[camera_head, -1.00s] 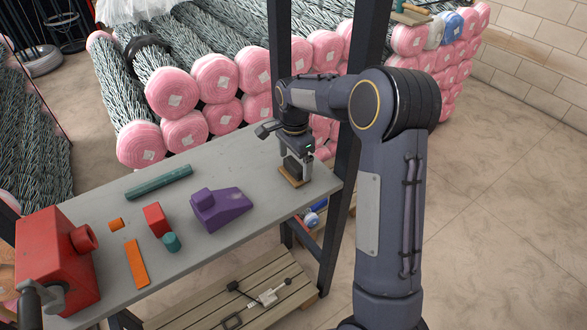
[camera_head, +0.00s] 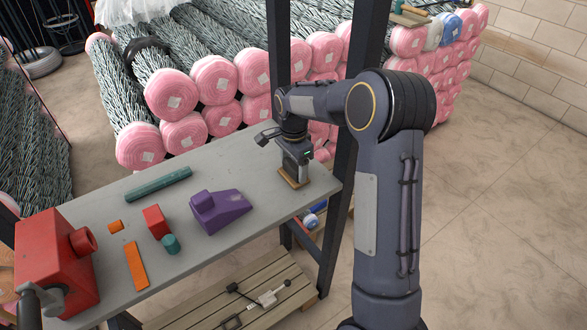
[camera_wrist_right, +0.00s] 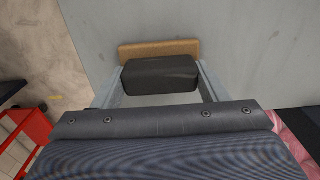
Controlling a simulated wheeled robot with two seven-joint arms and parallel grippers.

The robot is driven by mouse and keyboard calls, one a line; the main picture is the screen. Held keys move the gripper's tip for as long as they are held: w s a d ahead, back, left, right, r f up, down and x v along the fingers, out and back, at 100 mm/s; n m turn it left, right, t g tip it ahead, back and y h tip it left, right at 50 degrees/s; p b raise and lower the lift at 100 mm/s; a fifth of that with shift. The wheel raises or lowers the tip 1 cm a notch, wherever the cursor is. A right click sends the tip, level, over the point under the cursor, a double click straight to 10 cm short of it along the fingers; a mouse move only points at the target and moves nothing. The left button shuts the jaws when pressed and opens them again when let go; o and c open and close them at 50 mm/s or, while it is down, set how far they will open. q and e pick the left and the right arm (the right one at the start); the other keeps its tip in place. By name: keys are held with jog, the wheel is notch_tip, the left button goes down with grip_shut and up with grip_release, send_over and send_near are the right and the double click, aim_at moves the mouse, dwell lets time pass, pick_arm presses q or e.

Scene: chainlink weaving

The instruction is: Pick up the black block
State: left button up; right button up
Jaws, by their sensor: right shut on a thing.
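The black block (camera_wrist_right: 160,75) is a dark, rounded block between the two fingers of my right gripper, best seen in the right wrist view. My right gripper (camera_head: 295,172) is shut on it, with a grey finger at each end of the block. In the head view the gripper points down at the right end of the grey table and mostly hides the block. A tan wooden plate (camera_head: 293,181) lies under the gripper. The plate also shows just beyond the block in the right wrist view (camera_wrist_right: 158,48). I cannot tell whether block and plate touch.
The grey table (camera_head: 245,235) holds a purple wedge-shaped piece (camera_head: 222,212), a green bar (camera_head: 158,184), a red block (camera_head: 156,222), an orange strip (camera_head: 136,265) and a red vise-like machine (camera_head: 55,262). A dark post (camera_head: 345,190) stands close beside my right arm. Pink-ended rolls stand behind.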

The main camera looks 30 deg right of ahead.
aim_at(293, 165)
jog(key=shift+r, duration=0.5)
notch_tip(293, 165, up, 2)
jog(key=shift+r, duration=0.25)
jog(key=s+a+r+b, duration=0.2)
jog(key=s+a+r, duration=0.4)
jog(key=s+r, duration=0.3)
jog(key=s, duration=0.3)
jog(key=shift+s+a+r+b, duration=0.2)
jog(key=shift+a+r+b, duration=0.1)
jog(key=shift+b, duration=0.1)
jog(key=o, duration=0.4)
jog(key=shift+c, duration=1)
jog(key=shift+f, duration=0.1)
